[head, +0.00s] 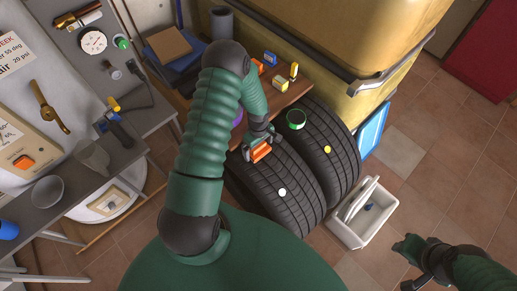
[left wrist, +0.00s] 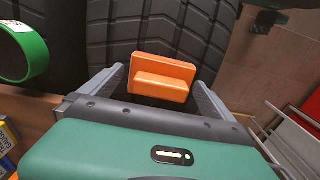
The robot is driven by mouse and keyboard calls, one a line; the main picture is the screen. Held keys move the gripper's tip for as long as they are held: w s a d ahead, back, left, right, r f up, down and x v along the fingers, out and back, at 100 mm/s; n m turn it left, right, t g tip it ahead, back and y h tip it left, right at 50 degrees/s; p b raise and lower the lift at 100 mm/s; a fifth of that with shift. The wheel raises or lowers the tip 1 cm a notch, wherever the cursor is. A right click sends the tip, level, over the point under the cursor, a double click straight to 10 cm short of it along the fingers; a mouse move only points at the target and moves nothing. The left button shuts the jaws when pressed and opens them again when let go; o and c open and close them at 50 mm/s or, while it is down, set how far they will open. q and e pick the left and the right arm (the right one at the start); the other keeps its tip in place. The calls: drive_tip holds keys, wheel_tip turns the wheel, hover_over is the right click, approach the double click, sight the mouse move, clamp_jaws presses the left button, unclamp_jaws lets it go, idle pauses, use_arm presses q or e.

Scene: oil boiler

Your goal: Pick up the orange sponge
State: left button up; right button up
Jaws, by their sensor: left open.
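The orange sponge (head: 262,152) is at the top edge of the near black tire (head: 275,190) in the head view. In the left wrist view the sponge (left wrist: 162,76) is a stepped orange block in front of the tire tread (left wrist: 165,30). My left gripper (head: 258,143) is open, with its fingers (left wrist: 158,82) on either side of the sponge. A gap shows at the right finger; contact at the left finger is unclear. My right gripper (head: 410,265) is at the lower right, far from the sponge, and its jaws are not clear.
A wooden shelf (head: 285,100) behind holds small yellow, blue and orange items. A white caddy (head: 372,222) stands on the floor right of the tires. A cluttered grey bench (head: 75,75) is at left.

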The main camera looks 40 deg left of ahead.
use_arm(q)
drive_tip(key=shift+c, duration=0.4)
drive_tip(key=c, duration=1.1)
drive_tip(key=shift+r, duration=0.15)
drive_tip(key=shift+r, duration=0.2)
drive_tip(key=r, duration=0.3)
drive_tip(key=shift+s+b, duration=0.3)
drive_tip(key=shift+b, duration=0.1)
drive_tip(key=s+d, duration=0.1)
drive_tip(key=s, duration=0.4)
drive_tip(key=s+d+r+b, duration=0.1)
drive_tip(key=s, duration=0.4)
drive_tip(key=s+b, duration=0.1)
drive_tip(key=s, duration=0.4)
drive_tip(key=shift+s+d+r, duration=0.1)
drive_tip(key=shift+d+r, duration=0.1)
drive_tip(key=shift+d, duration=0.2)
